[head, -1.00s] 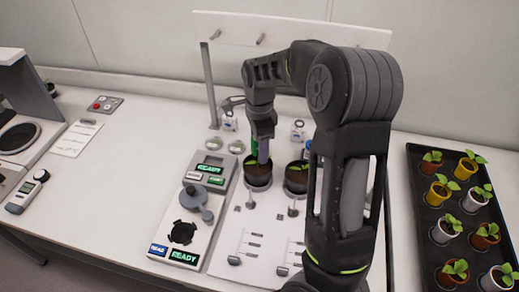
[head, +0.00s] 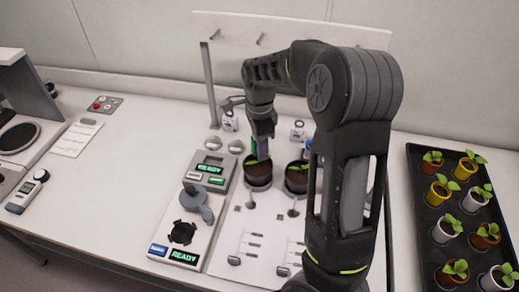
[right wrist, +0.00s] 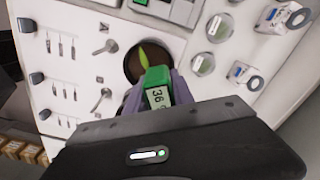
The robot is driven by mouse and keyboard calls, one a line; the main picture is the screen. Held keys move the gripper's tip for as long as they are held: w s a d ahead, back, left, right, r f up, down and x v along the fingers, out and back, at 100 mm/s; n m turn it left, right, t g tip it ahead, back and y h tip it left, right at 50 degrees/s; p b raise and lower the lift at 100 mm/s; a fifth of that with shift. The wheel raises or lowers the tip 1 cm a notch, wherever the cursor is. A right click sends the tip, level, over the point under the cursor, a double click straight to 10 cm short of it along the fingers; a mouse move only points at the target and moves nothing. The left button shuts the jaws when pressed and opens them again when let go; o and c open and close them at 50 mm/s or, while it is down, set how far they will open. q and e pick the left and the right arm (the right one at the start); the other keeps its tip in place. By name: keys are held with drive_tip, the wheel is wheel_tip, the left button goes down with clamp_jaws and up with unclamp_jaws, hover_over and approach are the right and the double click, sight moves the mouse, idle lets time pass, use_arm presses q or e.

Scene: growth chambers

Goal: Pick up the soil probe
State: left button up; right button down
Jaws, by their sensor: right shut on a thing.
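The soil probe (right wrist: 155,84) has a green head with a small display reading what looks like 36. In the right wrist view it sits between the fingers of my right gripper (right wrist: 157,93), which is shut on it. In the head view my right gripper (head: 262,150) points down just above a dark pot (head: 258,178) with a small green seedling, and a sliver of the green probe (head: 254,146) shows beside it. The probe's lower end is hidden, so I cannot tell whether it is in the soil. My left gripper is not in view.
A second dark pot (head: 297,178) stands just right of the first. A console with READY displays (head: 198,205) lies left of the pots. A black tray (head: 421,215) of several potted seedlings is at the right. The bench's left middle is mostly clear.

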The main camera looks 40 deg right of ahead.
idle(0.4)
drive_tip(key=shift+r, duration=0.75)
drive_tip(key=r, duration=0.5)
drive_tip(key=shift+s+a+r, duration=0.2)
drive_tip(key=shift+a+r, duration=0.1)
drive_tip(key=shift+a, duration=0.05)
use_arm(q)
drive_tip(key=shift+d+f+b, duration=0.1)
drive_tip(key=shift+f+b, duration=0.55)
drive_tip(key=shift+b, duration=0.05)
use_arm(e)
drive_tip(key=s+a, duration=1.1)
drive_tip(key=a, duration=0.2)
drive_tip(key=shift+a, duration=0.2)
drive_tip(key=shift+w, duration=0.1)
